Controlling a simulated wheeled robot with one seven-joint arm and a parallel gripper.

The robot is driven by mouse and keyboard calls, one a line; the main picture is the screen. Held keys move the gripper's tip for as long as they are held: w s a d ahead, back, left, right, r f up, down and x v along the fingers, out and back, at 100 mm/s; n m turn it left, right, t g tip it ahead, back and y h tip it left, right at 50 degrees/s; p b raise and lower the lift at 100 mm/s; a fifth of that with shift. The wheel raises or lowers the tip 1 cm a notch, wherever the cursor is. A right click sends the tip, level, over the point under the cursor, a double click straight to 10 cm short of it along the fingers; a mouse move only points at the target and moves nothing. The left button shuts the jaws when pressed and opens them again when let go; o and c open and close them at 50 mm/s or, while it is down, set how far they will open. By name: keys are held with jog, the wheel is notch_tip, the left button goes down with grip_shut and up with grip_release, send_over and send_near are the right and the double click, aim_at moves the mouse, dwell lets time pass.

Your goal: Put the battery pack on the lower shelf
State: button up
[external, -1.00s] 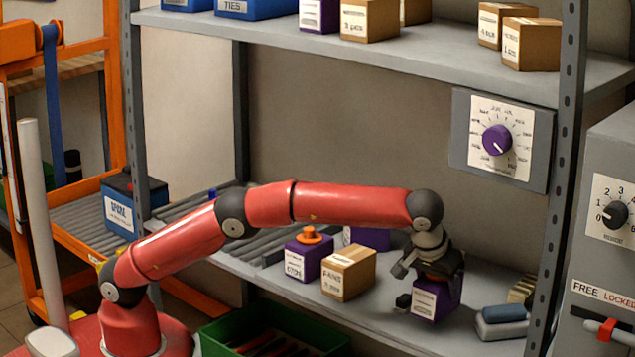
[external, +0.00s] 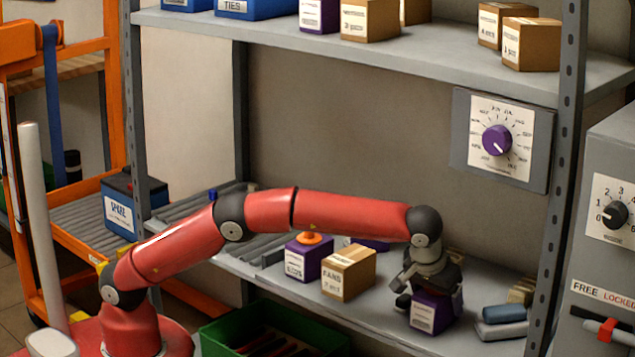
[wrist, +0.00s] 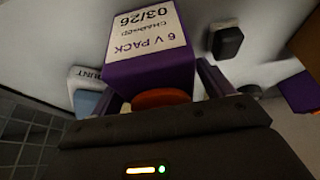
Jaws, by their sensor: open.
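The purple battery pack (external: 431,311) with a white label stands on the lower shelf (external: 375,325), toward its right part. In the wrist view the pack (wrist: 150,75) reads "6 V PACK", and its orange knob (wrist: 160,98) shows close to my gripper. My gripper (external: 433,287) is over the pack, its fingers open at either side of it. The pack's underside is hidden.
A cardboard box (external: 348,274) and another purple pack with an orange knob (external: 308,258) stand to the left. A small dark block (external: 403,301) is close beside my gripper. Grey-blue cases (external: 503,322) lie at the right. The upper shelf (external: 470,62) is above the arm.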

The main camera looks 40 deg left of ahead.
jog(key=p+v, duration=0.2)
jog(key=v, duration=1)
jog(key=shift+s+r, duration=0.1)
jog(key=shift+r, duration=0.05)
jog(key=w+a+r, duration=0.3)
jog(key=w+a, duration=0.3)
jog(key=a, duration=0.5)
jog(key=w+a+r, duration=0.4)
jog(key=w+a, duration=0.1)
jog(key=a, duration=0.6)
jog(key=s+a+h, duration=0.1)
jog(key=s+a, duration=0.1)
jog(key=a, duration=1.6)
jog(key=s+a+f, duration=0.5)
jog(key=s+a, duration=0.4)
jog(key=s+a+f+t+y, duration=0.1)
jog(key=s+a+f, duration=0.5)
jog(key=s+a, duration=0.3)
jog(key=shift+s+a+f, duration=0.25)
jog(key=shift+s, duration=0.3)
